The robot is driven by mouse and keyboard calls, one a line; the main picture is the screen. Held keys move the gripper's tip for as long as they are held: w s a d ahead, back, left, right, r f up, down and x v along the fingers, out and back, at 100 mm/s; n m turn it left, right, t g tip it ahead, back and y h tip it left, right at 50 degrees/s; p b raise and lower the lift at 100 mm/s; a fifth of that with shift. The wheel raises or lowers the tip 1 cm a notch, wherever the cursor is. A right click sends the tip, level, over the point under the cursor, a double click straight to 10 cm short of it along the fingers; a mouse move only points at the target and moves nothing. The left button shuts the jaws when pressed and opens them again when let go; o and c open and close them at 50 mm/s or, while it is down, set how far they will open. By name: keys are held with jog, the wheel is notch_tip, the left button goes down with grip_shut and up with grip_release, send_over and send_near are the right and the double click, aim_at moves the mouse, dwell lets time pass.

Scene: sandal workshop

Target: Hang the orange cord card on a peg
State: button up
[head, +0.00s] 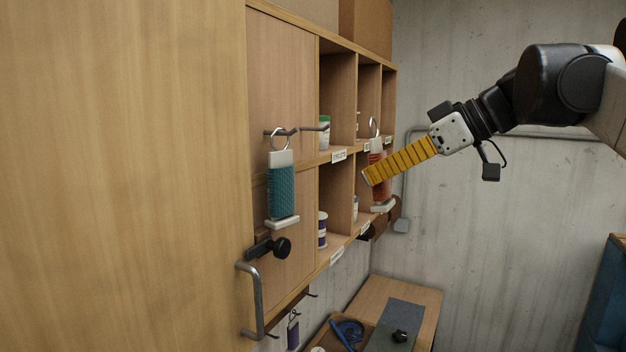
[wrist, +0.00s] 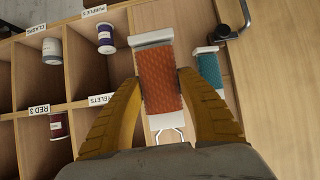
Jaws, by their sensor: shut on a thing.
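The orange cord card (head: 381,192) is upright in the head view, partly hidden behind my gripper's yellow finger, with its metal ring (head: 374,127) at the top. My gripper (head: 370,178) is shut on it, in front of the shelves. In the wrist view the orange card (wrist: 160,80) sits between the two fingers (wrist: 158,82). A teal cord card (head: 282,190) hangs by its ring from a peg (head: 270,132) on the cabinet's panel. Another peg (head: 316,128) to its right shows nothing hanging on it. The orange card is apart from both pegs.
A black knob (head: 282,247) and a metal handle (head: 254,300) stick out below the teal card. A wooden bench (head: 420,297) stands lower down.

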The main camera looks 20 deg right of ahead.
jog(key=shift+w+a+f, duration=0.1)
jog(key=shift+w+a, duration=0.35)
jog(key=shift+w, duration=0.15)
jog(key=shift+w+a+f+b, duration=0.15)
jog(key=shift+w+a+f, duration=0.05)
jog(key=shift+w+a, duration=0.95)
jog(key=shift+w+a+f+b, duration=0.2)
jog(key=shift+w+a+f, duration=0.05)
jog(key=shift+w+a, duration=0.95)
jog(key=shift+w+a+f+b, duration=0.15)
jog(key=shift+w+a+f, duration=0.05)
jog(key=shift+w+a, duration=0.95)
jog(key=o, duration=1.2)
jog(key=shift+s, duration=0.1)
